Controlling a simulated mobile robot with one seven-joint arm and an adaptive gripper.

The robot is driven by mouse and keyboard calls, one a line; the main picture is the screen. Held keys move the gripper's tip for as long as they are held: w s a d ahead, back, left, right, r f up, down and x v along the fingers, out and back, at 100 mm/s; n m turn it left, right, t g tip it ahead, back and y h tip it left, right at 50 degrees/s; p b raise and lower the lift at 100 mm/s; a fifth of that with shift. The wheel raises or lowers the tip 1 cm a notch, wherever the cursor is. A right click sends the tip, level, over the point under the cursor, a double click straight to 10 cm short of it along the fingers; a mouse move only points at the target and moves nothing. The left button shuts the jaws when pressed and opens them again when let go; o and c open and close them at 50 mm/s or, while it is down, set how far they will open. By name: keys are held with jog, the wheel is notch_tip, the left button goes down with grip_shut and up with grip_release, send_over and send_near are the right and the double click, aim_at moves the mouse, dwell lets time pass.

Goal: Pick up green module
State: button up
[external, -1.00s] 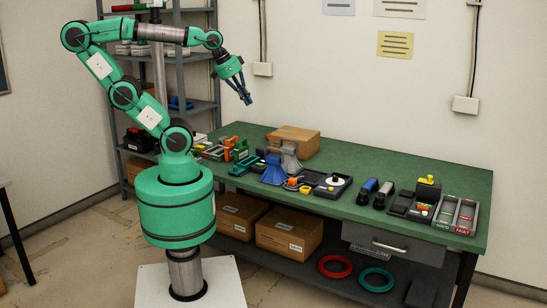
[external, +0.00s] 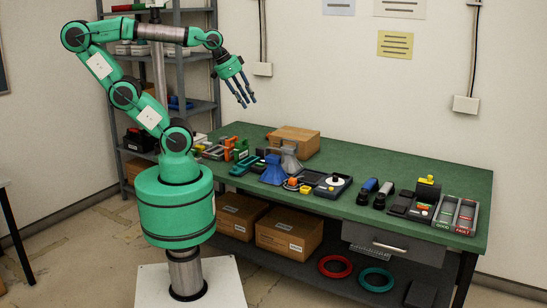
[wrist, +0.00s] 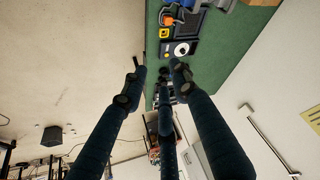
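A small green part (external: 241,148) sits among the items at the left end of the green-topped bench; it is too small to tell for certain whether it is the green module. My gripper (external: 244,98) has several dark blue fingers and hangs in the air above and behind the left part of the bench in the picture, well apart from everything on it. In the wrist view the fingers of my gripper (wrist: 159,69) are spread with nothing between them. I cannot pick out the green module in the wrist view.
The bench (external: 410,165) holds a cardboard box (external: 293,140), blue and grey funnel-like stands, a dark unit with a white disc (external: 333,182), two cylinders and a two-slot tray (external: 455,213) at the right. Shelving stands behind my arm. The bench's back right is clear.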

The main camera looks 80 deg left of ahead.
jog(key=shift+o, duration=1.4)
jog(key=w+a+f+n+g, duration=0.1)
jog(key=w+a+f+n, duration=0.1)
jog(key=w+a, duration=0.35)
jog(key=w+a+f+n+g+y+p, duration=0.1)
jog(key=w+a+f, duration=0.15)
jog(key=a, duration=0.55)
jog(key=w+a+f+n+g, duration=0.1)
jog(key=w+a+f+n, duration=0.15)
jog(key=a, duration=0.45)
jog(key=s+a+f+n+g, duration=0.1)
jog(key=s+a+f, duration=0.2)
jog(key=a+f, duration=0.6)
jog(key=s+a+f+n+g+h+p, duration=0.1)
jog(key=s+a+f+n, duration=0.1)
jog(key=a+f, duration=0.7)
jog(key=s+a, duration=0.1)
jog(key=a, duration=0.4)
jog(key=shift+a+f+g, duration=0.15)
jog(key=shift+f+g, duration=0.05)
jog(key=shift+g, duration=0.1)
